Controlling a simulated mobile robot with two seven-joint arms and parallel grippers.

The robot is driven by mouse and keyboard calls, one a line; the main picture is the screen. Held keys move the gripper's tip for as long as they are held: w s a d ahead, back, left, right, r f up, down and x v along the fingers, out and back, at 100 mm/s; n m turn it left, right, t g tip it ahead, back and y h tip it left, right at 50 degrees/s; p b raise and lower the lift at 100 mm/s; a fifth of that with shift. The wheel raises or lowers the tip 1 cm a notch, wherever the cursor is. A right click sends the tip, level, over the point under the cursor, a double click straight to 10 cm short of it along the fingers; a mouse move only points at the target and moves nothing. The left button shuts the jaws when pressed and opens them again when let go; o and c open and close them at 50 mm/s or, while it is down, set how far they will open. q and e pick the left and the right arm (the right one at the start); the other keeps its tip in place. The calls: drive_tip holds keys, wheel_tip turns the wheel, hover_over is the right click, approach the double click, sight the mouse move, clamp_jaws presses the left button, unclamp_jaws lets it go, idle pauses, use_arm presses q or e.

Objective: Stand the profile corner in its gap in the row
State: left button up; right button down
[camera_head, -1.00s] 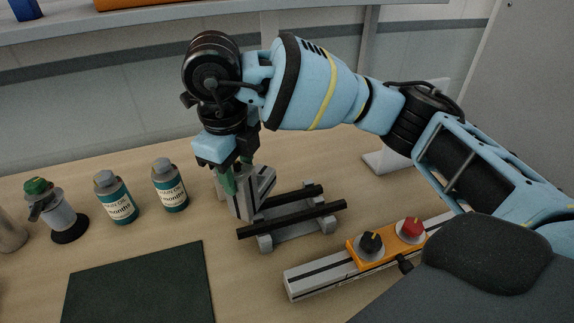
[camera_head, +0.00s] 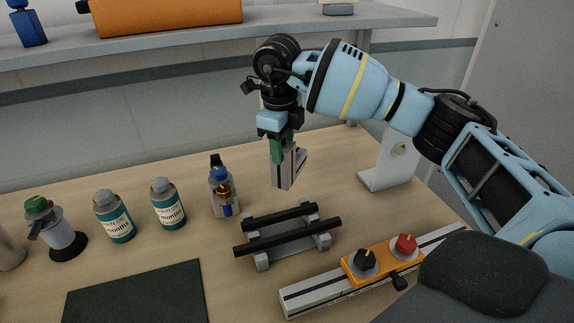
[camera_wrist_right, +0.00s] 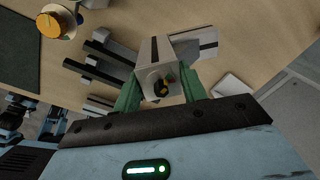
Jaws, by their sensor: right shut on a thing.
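The profile corner (camera_head: 285,169) is a light grey slotted metal piece with dark grooves. My right gripper (camera_head: 284,147) is shut on it with green fingers and holds it above the table, behind the black-barred rack (camera_head: 296,237). In the right wrist view the profile corner (camera_wrist_right: 160,78) sits between the green fingers (camera_wrist_right: 160,98), with its two arms pointing away. The row includes a suction cup with a green top (camera_head: 62,235), two teal bottles (camera_head: 115,222) (camera_head: 168,210) and a blue-and-brass fitting (camera_head: 223,192). My left gripper is not in view.
A white stand (camera_head: 388,172) stands to the right of the held piece. A grey rail with an orange knob box (camera_head: 372,268) lies at front right. A dark green mat (camera_head: 138,296) lies at front left. Bare table shows between the fitting and the stand.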

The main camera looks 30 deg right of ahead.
drive_tip(key=shift+w+d+f, duration=0.35)
drive_tip(key=shift+d+f, duration=0.2)
drive_tip(key=shift+d, duration=0.25)
drive_tip(key=shift+f, duration=2.9)
drive_tip(key=c, duration=0.8)
unclamp_jaws()
drive_tip(key=shift+a, duration=0.1)
drive_tip(key=r, duration=0.8)
drive_tip(key=a+r, duration=0.1)
drive_tip(key=r, duration=0.3)
drive_tip(key=shift+s, duration=0.3)
